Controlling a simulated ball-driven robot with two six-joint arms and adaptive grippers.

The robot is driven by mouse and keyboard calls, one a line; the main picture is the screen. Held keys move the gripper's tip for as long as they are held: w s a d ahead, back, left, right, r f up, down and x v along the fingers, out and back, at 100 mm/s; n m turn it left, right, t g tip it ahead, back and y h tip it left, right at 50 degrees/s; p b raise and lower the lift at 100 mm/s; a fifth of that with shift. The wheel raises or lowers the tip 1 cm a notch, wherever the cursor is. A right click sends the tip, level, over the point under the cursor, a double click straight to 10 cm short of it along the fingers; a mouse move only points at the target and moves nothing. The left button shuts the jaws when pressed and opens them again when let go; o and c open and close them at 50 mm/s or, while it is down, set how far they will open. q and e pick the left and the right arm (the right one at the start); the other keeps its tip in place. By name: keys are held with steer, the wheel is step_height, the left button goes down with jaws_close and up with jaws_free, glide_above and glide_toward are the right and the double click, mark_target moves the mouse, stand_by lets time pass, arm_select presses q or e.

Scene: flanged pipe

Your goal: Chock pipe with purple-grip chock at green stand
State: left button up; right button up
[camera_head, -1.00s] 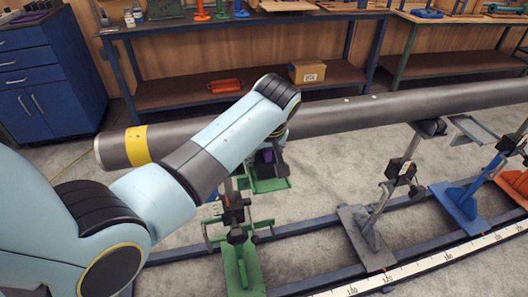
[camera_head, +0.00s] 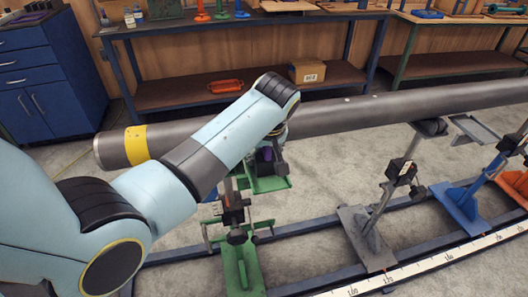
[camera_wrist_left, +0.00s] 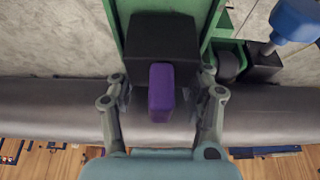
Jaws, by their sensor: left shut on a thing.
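The long grey pipe (camera_head: 370,108) lies across the stands, with a yellow band near its left end. It also crosses the left wrist view (camera_wrist_left: 55,112). The green stand (camera_head: 241,268) is below my left forearm, and its green tray (camera_head: 272,185) shows beside the pipe. My left gripper (camera_wrist_left: 162,97) is shut on the black chock (camera_wrist_left: 162,38) by its purple grip (camera_wrist_left: 160,88). The chock is at the green tray, close against the pipe; I cannot tell whether it touches either. In the head view my arm partly hides the gripper and the chock (camera_head: 266,154). My right gripper is not in view.
A grey stand (camera_head: 368,240), a blue stand (camera_head: 460,208) and an orange stand stand along the rail to the right. A white scale strip (camera_head: 440,258) runs in front. Behind the pipe are workbenches, a cardboard box (camera_head: 307,72) and a blue cabinet (camera_head: 38,85).

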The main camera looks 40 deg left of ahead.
arm_select(q)
steer(key=shift+w+a, duration=0.55)
steer(key=shift+a, duration=0.05)
steer(key=o, duration=1.4)
step_height(320, 180, up, 2)
steer(key=shift+s+d+r+p, duration=0.1)
steer(key=shift+r+p, duration=0.15)
steer(key=shift+p, duration=1)
steer(key=p+v, duration=0.2)
steer(key=shift+r+p, duration=0.15)
steer(key=shift+p, duration=0.25)
steer(key=shift+r+p, duration=0.95)
steer(key=shift+r, duration=0.15)
